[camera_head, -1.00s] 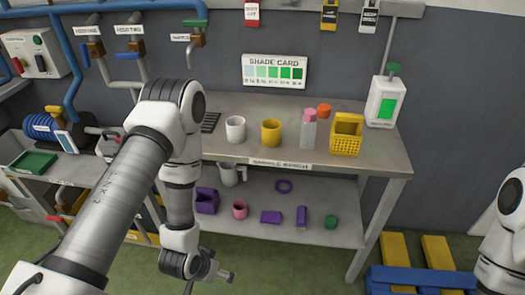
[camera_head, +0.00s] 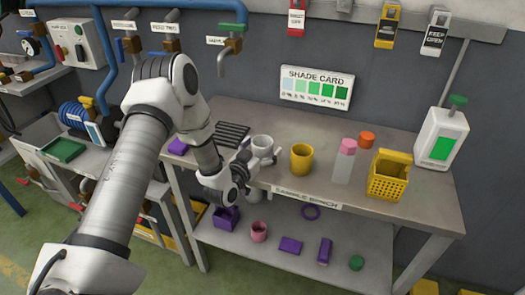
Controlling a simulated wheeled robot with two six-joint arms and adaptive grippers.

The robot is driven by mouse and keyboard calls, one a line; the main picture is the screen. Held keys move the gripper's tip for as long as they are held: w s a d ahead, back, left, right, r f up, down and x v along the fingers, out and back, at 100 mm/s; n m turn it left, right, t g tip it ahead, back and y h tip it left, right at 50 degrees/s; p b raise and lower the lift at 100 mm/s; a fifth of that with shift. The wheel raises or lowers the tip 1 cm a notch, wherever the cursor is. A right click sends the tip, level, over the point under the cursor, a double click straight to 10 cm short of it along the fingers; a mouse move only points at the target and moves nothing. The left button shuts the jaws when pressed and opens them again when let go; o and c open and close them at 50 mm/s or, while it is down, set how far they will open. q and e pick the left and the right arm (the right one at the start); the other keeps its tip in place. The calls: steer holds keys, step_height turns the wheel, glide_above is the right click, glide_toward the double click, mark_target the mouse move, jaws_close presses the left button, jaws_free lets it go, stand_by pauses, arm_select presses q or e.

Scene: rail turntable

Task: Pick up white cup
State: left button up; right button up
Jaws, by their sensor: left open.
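The white cup (camera_head: 262,141) stands upright on the grey bench top, left of the yellow cup (camera_head: 301,159). My left gripper (camera_head: 262,157) is open at the near side of the white cup. Its fingers reach toward the cup's two sides and hide its lower part. I cannot tell whether they touch it. My right gripper is out of view.
A clear bottle with pink cap (camera_head: 345,160), an orange item (camera_head: 367,139) and a yellow basket (camera_head: 388,178) stand further right on the bench (camera_head: 425,203). The shade card (camera_head: 317,88) is behind. The lower shelf holds purple items, a pink cup (camera_head: 258,231) and a green piece (camera_head: 356,262).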

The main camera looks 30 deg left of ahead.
arm_select(q)
steer(key=shift+w+d, duration=0.1)
steer(key=shift+d, duration=0.05)
steer(key=shift+r, duration=0.1)
steer(key=shift+c, duration=0.7)
steer(key=shift+s+r, duration=0.15)
steer(key=shift+s, duration=0.3)
steer(key=c, duration=1)
steer(key=shift+w, duration=0.15)
